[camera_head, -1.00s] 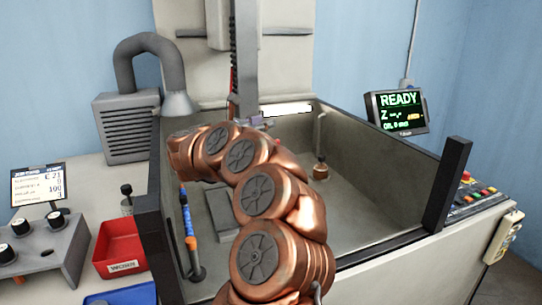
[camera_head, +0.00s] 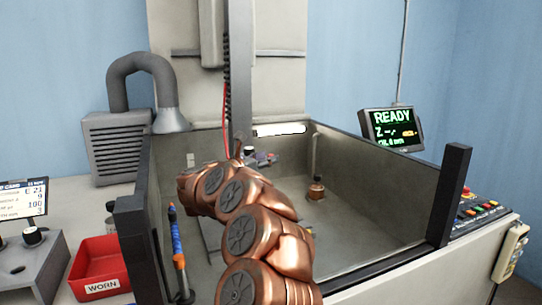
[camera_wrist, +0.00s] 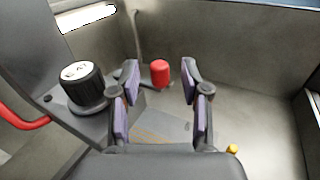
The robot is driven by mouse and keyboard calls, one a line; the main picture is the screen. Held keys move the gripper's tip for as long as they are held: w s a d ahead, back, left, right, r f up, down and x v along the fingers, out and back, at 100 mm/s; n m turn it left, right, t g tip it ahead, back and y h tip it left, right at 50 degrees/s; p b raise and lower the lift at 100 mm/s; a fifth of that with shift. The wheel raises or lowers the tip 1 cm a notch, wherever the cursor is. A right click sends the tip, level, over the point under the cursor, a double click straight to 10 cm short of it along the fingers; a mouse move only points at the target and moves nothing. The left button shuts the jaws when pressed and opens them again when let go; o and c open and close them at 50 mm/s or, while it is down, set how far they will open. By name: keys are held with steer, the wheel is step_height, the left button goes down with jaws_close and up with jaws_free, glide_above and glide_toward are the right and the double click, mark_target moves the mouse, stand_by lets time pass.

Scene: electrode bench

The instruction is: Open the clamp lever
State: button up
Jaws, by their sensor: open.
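In the wrist view a red knob (camera_wrist: 160,73), apparently the end of the clamp lever, stands just beyond my fingertips, between them in the picture. A dark arm or bracket runs from it to the left, partly hidden by my left finger. My gripper (camera_wrist: 158,88) is open, with its purple-padded fingers apart and nothing visibly held. I cannot tell whether the knob is at finger depth. A black ribbed knob (camera_wrist: 80,88) with a white marked cap sits left of the fingers. In the head view my copper arm hides most of the clamp area by the vertical column (camera_head: 239,85).
Grey tank walls (camera_head: 375,175) surround the work area. A small post with a copper-coloured base (camera_head: 316,190) stands to the right inside. A blue-and-orange hose (camera_head: 176,240) rises at the left. A red bin (camera_head: 100,268) is outside left.

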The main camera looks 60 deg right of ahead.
steer(key=shift+s+d, duration=0.15)
steer(key=shift+d, duration=1.25)
jaws_close()
